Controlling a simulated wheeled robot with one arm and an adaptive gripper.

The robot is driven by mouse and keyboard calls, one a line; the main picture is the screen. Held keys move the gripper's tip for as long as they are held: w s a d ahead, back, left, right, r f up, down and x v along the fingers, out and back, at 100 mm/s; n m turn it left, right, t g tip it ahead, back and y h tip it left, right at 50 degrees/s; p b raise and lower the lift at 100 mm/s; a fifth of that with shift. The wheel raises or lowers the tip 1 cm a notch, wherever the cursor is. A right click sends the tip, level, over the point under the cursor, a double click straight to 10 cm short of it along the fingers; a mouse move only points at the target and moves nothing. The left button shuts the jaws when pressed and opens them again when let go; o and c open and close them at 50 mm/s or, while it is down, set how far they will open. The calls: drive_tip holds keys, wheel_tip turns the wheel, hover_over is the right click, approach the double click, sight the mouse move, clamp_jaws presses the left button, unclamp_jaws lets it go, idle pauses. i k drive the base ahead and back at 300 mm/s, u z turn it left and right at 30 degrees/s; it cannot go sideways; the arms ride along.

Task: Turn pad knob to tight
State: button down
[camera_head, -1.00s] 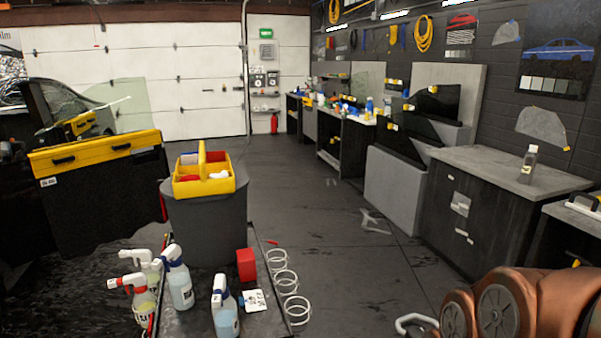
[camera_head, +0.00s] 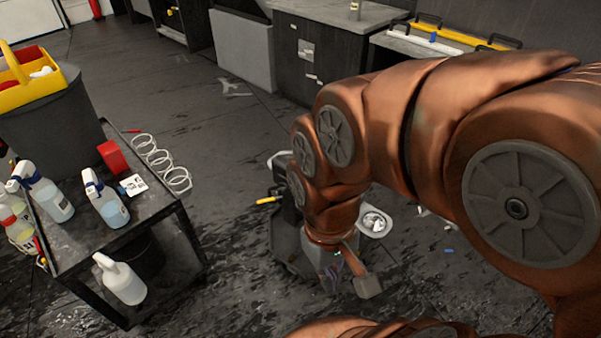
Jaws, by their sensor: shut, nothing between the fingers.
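I cannot make out the pad knob in this view. My gripper (camera_head: 338,275) is at the lower end of my copper arm, low in the middle of the picture, pointing down. It is shut with nothing in it, and its fingertips are hard to make out. A dark piece of equipment (camera_head: 287,225) stands on the floor just left of and behind my gripper, partly hidden by the arm. A yellow handle-like part (camera_head: 268,200) shows at its left side. I cannot tell whether my gripper touches it.
A grey-topped cabinet (camera_head: 312,65) is at the back. Wet floor (camera_head: 225,215) lies open between cart and arm.

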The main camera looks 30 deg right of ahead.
sight(284, 188)
drive_tip(key=u, duration=0.2)
drive_tip(key=k, duration=0.15)
drive_tip(key=z, duration=0.95)
drive_tip(key=i, duration=0.5)
drive_tip(key=u, duration=0.35)
